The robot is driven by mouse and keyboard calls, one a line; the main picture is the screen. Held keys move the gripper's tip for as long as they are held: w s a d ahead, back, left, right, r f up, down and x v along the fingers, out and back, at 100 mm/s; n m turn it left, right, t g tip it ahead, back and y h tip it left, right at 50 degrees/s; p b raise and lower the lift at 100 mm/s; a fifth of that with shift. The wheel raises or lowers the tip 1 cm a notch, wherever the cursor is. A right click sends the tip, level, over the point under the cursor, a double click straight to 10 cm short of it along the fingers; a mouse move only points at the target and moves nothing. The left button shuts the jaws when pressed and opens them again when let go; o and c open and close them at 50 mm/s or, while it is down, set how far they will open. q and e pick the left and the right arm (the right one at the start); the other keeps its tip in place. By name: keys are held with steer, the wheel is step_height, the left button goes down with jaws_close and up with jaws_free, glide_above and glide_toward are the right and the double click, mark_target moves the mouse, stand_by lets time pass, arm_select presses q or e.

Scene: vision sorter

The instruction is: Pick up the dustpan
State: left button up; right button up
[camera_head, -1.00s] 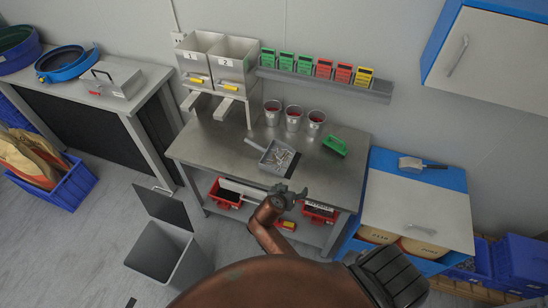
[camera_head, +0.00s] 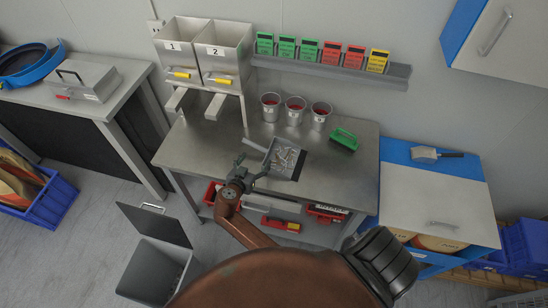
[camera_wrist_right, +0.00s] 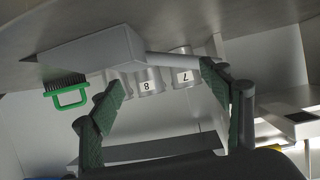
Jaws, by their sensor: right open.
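The dustpan (camera_head: 284,160) is grey with small pale bits in its pan. It lies on the metal workbench (camera_head: 205,147), its handle (camera_head: 254,145) pointing to the upper left. My right gripper (camera_head: 252,175) is open and empty at the bench's front edge, just below and left of the pan. In the right wrist view my open fingers (camera_wrist_right: 163,85) frame the handle (camera_wrist_right: 172,64), and the pan (camera_wrist_right: 100,52) shows to the left. The handle appears beyond the fingertips; I cannot tell the exact gap. My left gripper is not in view.
A green brush (camera_head: 344,138) lies right of the dustpan. Metal cups (camera_head: 295,109) stand behind it. Two numbered bins (camera_head: 205,50) stand at the back left. Red trays sit on the lower shelf. A grey waste bin (camera_head: 158,265) stands in front on the floor.

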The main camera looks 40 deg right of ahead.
mark_target(262, 158)
steer(key=shift+w+d+f, duration=0.1)
steer(key=shift+w+f, duration=0.3)
steer(key=shift+f, duration=0.15)
steer(key=shift+x, duration=0.8)
steer(key=x, duration=0.5)
steer(key=shift+w+d+f+p, duration=0.1)
steer(key=shift+d+f+p, duration=0.05)
steer(key=shift+d+p, duration=0.2)
jaws_close()
